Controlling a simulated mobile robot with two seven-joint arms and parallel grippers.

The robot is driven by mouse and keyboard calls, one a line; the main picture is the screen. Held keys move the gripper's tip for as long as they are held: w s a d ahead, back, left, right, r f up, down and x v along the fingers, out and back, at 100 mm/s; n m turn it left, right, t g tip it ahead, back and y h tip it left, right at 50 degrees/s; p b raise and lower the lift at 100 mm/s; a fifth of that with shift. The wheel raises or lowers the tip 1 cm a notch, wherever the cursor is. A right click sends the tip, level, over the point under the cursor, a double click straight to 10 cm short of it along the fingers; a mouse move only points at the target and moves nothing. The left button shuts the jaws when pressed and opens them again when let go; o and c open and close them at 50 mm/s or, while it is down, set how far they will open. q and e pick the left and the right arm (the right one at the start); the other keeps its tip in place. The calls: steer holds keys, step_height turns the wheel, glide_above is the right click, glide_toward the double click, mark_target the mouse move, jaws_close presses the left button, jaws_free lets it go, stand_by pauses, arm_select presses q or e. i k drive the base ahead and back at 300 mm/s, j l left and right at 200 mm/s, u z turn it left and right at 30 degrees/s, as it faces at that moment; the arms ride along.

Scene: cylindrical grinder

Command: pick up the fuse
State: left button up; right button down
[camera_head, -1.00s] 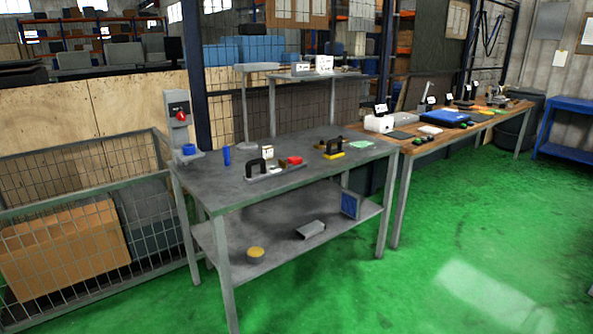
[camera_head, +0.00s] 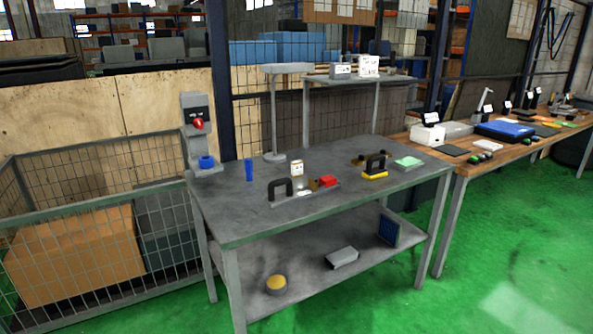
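I cannot tell for sure which object is the fuse. A black handle on a yellow base (camera_head: 375,173) and a green pad (camera_head: 408,163) lie to the right. Neither gripper shows in the view.
A post with a red knob (camera_head: 198,124) stands at the table's left corner. The lower shelf (camera_head: 310,268) holds a yellow-topped round object (camera_head: 276,283) and a grey block (camera_head: 342,258). A wire-mesh cage (camera_head: 100,220) stands left, a wooden bench (camera_head: 465,163) right. Green floor (camera_head: 500,270) is open in front.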

mark_target(296, 166)
steer(key=i+l, duration=0.2)
steer(key=l, duration=0.15)
steer(key=i+l+z, duration=0.1)
steer(key=l, duration=0.25)
steer(key=i+l, duration=0.3)
